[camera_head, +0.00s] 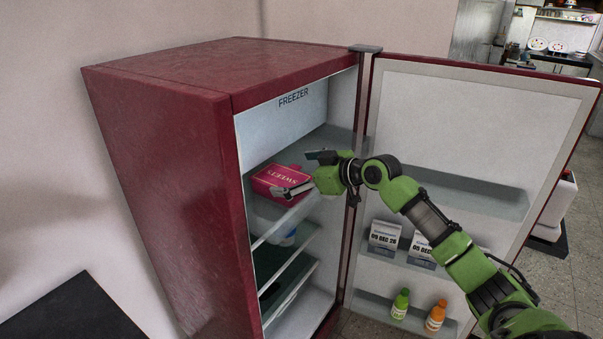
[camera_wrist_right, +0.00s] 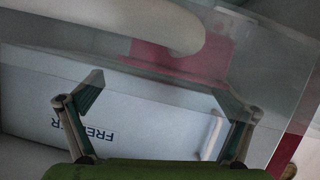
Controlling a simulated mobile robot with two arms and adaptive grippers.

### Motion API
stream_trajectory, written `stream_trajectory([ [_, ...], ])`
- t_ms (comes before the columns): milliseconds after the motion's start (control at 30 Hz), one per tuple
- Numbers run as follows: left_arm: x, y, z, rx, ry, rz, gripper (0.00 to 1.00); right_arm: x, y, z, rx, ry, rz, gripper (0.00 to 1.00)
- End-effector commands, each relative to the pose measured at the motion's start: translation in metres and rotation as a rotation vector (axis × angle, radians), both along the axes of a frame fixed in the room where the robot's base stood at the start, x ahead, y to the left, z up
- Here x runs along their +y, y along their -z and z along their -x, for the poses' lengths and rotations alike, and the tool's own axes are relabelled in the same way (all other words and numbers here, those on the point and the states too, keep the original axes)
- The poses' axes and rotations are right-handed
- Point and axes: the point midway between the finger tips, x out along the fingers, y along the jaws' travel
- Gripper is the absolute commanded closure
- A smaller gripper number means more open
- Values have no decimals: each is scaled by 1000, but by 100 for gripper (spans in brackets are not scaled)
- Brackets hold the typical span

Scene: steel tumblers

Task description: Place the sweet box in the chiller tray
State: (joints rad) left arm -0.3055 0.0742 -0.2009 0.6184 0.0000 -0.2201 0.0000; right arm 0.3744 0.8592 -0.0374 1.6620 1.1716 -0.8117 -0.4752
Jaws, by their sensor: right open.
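The sweet box (camera_head: 281,178), pink-red with white "SWEETS" lettering, appears to lie flat on the upper glass shelf (camera_head: 262,213) inside the open fridge, below the "FREEZER" label. I cannot tell for sure whether this shelf is the chiller tray. My right gripper (camera_head: 294,174) is open at the box's right end. One finger overlaps the box in the picture; contact is unclear. In the right wrist view the right gripper (camera_wrist_right: 157,84) has its fingers spread with nothing between them. A pinkish patch shows beyond, its identity unclear. My left gripper is out of view.
The red fridge (camera_head: 165,150) stands with its door (camera_head: 470,110) open to the right. Door shelves hold date cards (camera_head: 384,236), a green bottle (camera_head: 400,304) and an orange bottle (camera_head: 436,316). Lower glass shelves sit beneath the box. A dark flat surface (camera_head: 75,315) is at lower left.

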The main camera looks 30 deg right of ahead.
Motion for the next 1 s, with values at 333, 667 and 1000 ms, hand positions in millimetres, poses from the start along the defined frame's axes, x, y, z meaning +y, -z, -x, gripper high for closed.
stream_trajectory([
  [333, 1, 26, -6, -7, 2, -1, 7, -17, -16, 52, 2, -1, 8, 0],
  [667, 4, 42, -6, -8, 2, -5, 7, -30, -35, 91, 2, 0, 2, 0],
  [1000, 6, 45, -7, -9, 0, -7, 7, -33, -43, 103, 1, -1, 1, 0],
])
